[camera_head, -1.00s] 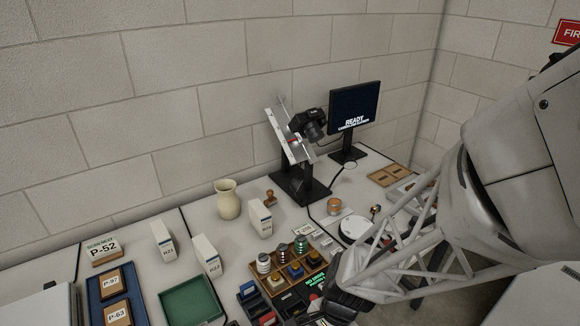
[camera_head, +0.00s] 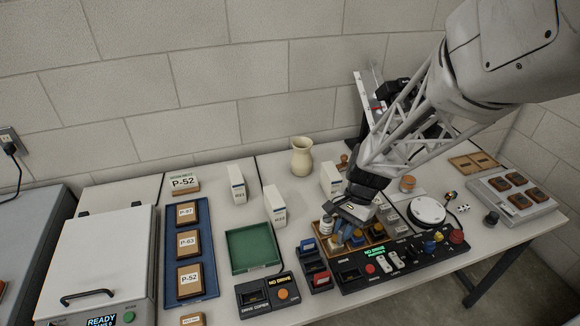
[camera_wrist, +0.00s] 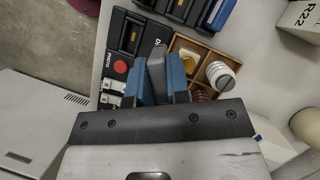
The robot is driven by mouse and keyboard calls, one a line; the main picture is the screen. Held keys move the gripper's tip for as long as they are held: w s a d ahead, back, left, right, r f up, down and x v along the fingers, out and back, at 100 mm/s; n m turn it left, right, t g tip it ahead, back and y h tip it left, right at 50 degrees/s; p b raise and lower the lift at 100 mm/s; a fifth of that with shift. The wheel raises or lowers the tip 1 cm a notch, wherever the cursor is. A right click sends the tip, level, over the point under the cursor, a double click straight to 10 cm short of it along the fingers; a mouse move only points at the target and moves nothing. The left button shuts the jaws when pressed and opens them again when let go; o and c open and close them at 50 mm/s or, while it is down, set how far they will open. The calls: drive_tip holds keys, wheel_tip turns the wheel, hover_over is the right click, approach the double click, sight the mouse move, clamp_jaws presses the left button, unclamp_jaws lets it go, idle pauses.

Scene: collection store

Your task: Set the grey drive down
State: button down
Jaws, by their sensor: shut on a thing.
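My gripper (camera_wrist: 160,88) is shut on the grey drive (camera_wrist: 157,66), which stands between its two blue-sided fingers in the wrist view. In the head view my gripper (camera_head: 345,228) is above the front left part of the wooden compartment tray (camera_head: 378,247), close behind the black control console (camera_head: 350,286). The drive cannot be made out clearly there, and I cannot tell its height above what lies below. A drive rack (camera_head: 315,266) with blue and red drives stands left of the console.
A green tray (camera_head: 232,262) is empty. Upright white boxes (camera_head: 274,206) and a cream vase (camera_head: 301,158) stand behind. A blue tray (camera_head: 206,240) holds labelled blocks. A white spool (camera_wrist: 222,76) stands in the wooden tray. A white round plate (camera_head: 428,211) lies to the right.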

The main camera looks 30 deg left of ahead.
drive_tip(key=w+a+n+h, duration=0.1)
drive_tip(key=w+a+n, duration=0.3)
drive_tip(key=w+a, duration=0.4)
drive_tip(key=w+a+n+h, duration=0.2)
drive_tip(key=w+a+n, duration=0.2)
drive_tip(key=w+a, duration=0.4)
drive_tip(key=w+a+n+t+h, duration=0.1)
drive_tip(key=w+a+n, duration=0.2)
drive_tip(key=w+a, duration=0.5)
drive_tip(key=a, duration=1)
drive_tip(key=shift+w+a+n, duration=0.2)
drive_tip(key=shift+a+n, duration=0.15)
drive_tip(key=shift+n, duration=0.05)
drive_tip(key=shift+r, duration=0.15)
drive_tip(key=shift+f, duration=3.15)
drive_tip(key=shift+f, duration=1.85)
drive_tip(key=shift+f, duration=0.1)
